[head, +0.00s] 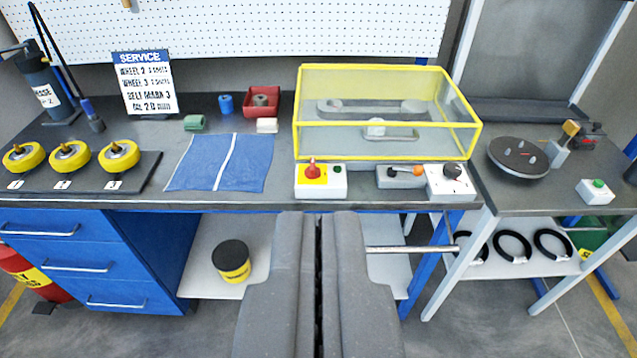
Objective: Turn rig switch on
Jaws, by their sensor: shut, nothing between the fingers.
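Switch boxes stand along the bench's front edge, below a yellow-framed clear guard (388,150). The left box (335,192) is white and has a red rotary knob (312,171) on a yellow plate and a dark green button (338,169). To its right is a grey box (392,181) with an orange-tipped lever (407,171). Beside that is a white box (447,190) with a black dial (452,171). No readable label shows which one is the rig switch. My gripper (319,214) is shut and empty, in front of the bench and just below the red-knob box in the picture.
A blue cloth (222,162) lies left of the boxes. Yellow wheels (70,156) sit on a dark board (145,170) further left. A side table (485,207) at right holds a black disc (518,157) and a green-button box (596,191). A horizontal bar (405,249) shows below the bench top.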

